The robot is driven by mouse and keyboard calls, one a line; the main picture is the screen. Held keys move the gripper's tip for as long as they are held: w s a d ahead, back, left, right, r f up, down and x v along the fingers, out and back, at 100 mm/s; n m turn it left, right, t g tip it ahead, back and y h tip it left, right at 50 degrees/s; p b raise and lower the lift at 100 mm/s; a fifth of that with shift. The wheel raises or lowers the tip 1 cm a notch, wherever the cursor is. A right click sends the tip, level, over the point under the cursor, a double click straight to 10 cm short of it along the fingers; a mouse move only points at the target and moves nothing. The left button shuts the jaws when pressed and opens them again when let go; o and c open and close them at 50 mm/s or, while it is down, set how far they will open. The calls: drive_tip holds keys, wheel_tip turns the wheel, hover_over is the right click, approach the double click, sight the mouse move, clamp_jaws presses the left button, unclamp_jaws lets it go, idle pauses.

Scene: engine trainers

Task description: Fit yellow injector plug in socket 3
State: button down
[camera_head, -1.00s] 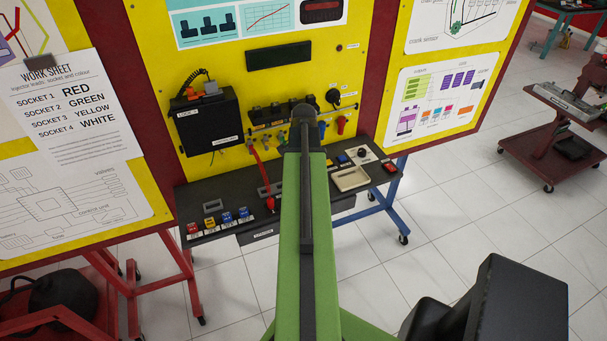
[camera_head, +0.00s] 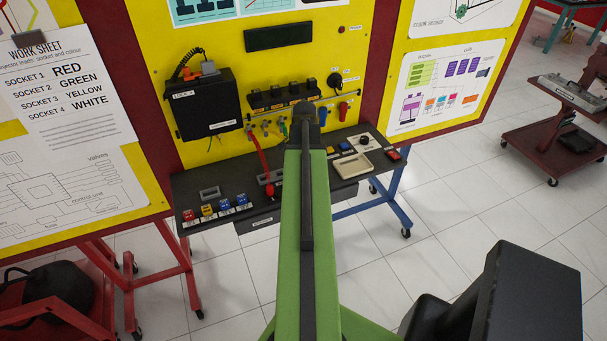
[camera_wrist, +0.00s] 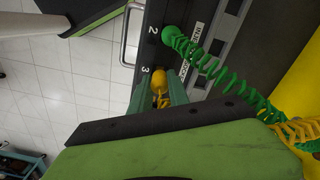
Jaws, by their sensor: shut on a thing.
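The yellow injector plug (camera_wrist: 159,79) is between the fingers of my gripper (camera_wrist: 160,91) in the wrist view. My gripper is shut on it. Its coiled yellow lead (camera_wrist: 292,131) shows at the right. The plug's tip is at the dark socket strip (camera_wrist: 156,50), beside the printed 3. The plug hides socket 3, so I cannot tell whether it is seated or just in front. A green plug (camera_wrist: 169,34) with a coiled green lead is at the 2. In the head view my arm hides the gripper and plug.
The work sheet (camera_head: 70,95) lists socket 3 as yellow. A black box (camera_head: 203,104) is on the yellow board left of the sockets. A dark shelf (camera_head: 330,202) below holds coloured blocks and a tray (camera_head: 352,166). The green lead runs close on the gripper's right in the wrist view.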

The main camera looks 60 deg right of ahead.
drive_tip(key=shift+f+b, duration=0.9)
drive_tip(key=shift+b, duration=0.05)
idle(0.5)
drive_tip(key=c, duration=1.5)
unclamp_jaws()
drive_tip(key=shift+r, duration=0.1)
wheel_tip(320, 180, up, 5)
drive_tip(key=p, duration=0.5)
drive_tip(key=shift+r+p, duration=0.2)
drive_tip(key=shift+p, duration=0.1)
wheel_tip(320, 180, up, 2)
drive_tip(key=shift+r+p, duration=0.1)
drive_tip(key=shift+p, duration=0.95)
drive_tip(key=shift+o, duration=0.3)
